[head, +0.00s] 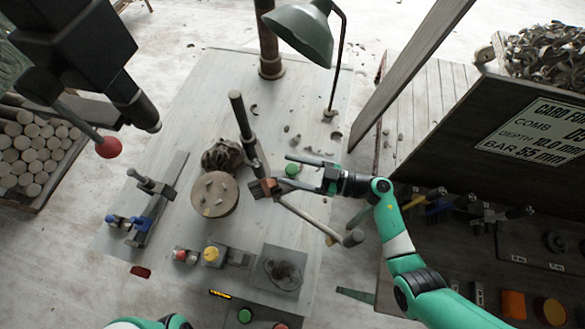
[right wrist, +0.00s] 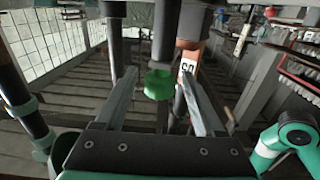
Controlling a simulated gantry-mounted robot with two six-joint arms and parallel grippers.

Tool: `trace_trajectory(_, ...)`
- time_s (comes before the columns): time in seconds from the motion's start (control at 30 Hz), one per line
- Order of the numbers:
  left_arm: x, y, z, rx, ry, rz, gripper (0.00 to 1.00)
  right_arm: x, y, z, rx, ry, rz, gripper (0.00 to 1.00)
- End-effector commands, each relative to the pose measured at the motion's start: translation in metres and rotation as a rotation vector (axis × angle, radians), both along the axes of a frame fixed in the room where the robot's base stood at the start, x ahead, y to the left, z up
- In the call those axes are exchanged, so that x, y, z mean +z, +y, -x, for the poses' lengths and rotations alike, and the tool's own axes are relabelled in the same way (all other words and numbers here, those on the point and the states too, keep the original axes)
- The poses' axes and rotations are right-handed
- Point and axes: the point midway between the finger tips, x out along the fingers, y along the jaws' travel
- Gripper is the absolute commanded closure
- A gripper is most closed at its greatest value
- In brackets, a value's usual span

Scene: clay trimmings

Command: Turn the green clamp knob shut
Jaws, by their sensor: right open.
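The green clamp knob (head: 292,170) is on the clamp beside the dark post near the middle of the bench. In the right wrist view the lobed knob (right wrist: 159,84) hangs under a dark rod, in the gap between the finger ends. My right gripper (head: 289,172) is open, with its fingers reaching left to either side of the knob. In the right wrist view both fingers (right wrist: 158,78) look apart from the knob, with a gap on each side; I cannot tell how deep it sits between them. My left gripper is not in view.
A dark tilted post (head: 243,120) and a round clay-coloured disc (head: 214,194) stand left of the knob. A green lamp (head: 303,32) overhangs the back. A dark sign panel (head: 500,130) is at right.

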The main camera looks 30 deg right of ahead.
Motion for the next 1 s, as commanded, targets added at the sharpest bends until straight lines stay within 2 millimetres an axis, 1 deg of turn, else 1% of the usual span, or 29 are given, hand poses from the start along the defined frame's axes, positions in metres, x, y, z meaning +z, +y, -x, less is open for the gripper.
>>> trace_trajectory(0.03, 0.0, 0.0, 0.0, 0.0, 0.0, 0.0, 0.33, 0.0, 0.0, 0.0, 0.0, 0.0, 0.0, 0.34)
trace_trajectory(0.07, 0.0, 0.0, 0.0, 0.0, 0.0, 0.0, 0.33, 0.0, 0.0, 0.0, 0.0, 0.0, 0.0, 0.4)
trace_trajectory(0.1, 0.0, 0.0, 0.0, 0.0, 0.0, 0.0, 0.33, 0.0, 0.0, 0.0, 0.0, 0.0, 0.0, 0.47)
trace_trajectory(0.4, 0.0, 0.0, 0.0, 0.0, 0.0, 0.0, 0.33, 0.0, 0.0, 0.0, 0.0, 0.0, 0.0, 1.0)
trace_trajectory(0.6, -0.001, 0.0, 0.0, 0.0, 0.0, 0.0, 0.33, 0.0, -0.001, -0.001, 0.014, -0.001, 0.001, 1.0)
trace_trajectory(0.73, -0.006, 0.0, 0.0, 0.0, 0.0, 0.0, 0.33, -0.002, -0.002, -0.003, 0.101, -0.001, 0.002, 1.0)
trace_trajectory(0.9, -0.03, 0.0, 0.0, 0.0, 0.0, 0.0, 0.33, -0.007, -0.002, -0.002, 0.278, -0.002, 0.002, 1.0)
trace_trajectory(1.0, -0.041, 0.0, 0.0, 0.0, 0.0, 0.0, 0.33, -0.006, -0.001, -0.002, 0.349, -0.001, 0.001, 1.0)
